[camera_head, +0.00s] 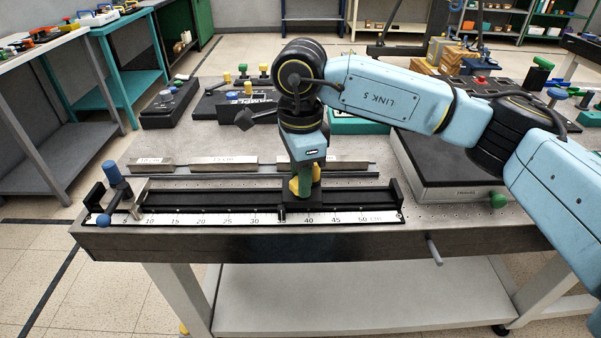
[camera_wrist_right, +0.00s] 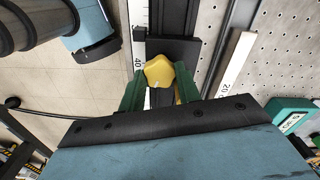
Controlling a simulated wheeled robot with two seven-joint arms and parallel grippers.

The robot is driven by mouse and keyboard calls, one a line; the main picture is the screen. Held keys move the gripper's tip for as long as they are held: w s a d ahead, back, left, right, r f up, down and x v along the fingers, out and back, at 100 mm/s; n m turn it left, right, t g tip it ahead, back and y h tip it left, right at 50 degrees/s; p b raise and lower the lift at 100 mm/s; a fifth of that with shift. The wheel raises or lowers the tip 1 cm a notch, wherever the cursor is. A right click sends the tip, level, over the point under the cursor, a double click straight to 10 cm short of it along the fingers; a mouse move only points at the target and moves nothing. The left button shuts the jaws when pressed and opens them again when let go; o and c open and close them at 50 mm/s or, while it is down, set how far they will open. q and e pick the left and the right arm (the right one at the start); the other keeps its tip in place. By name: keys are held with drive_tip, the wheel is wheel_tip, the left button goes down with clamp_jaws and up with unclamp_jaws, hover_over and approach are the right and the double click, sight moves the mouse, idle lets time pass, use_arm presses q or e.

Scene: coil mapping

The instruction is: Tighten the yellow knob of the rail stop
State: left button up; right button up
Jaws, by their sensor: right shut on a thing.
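The yellow knob (camera_wrist_right: 158,72) sits on the black rail stop (camera_wrist_right: 185,52) on the rail. In the head view the stop (camera_head: 302,205) stands near the 40 mark of the white scale (camera_head: 250,218). My right gripper (camera_wrist_right: 158,92) points down over the knob, with a green finger on either side, shut on it. In the head view this gripper (camera_head: 304,181) hides most of the knob. My left gripper is not in view.
A blue-knobbed clamp (camera_head: 113,178) stands at the rail's left end. Labelled bars (camera_head: 224,163) lie behind the rail. A grey box (camera_head: 455,180) is to the right, with a green knob (camera_head: 498,201) at its front. Bare perforated tabletop lies between.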

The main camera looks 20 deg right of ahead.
drive_tip(key=o, duration=1)
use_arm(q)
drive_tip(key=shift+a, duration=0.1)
use_arm(e)
drive_tip(key=shift+r, duration=0.1)
drive_tip(key=shift+r, duration=0.3)
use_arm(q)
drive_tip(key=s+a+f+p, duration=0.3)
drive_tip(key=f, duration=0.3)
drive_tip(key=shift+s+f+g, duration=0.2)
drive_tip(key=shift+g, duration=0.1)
use_arm(e)
wheel_tip(320, 180, up, 13)
drive_tip(key=shift+f, duration=0.2)
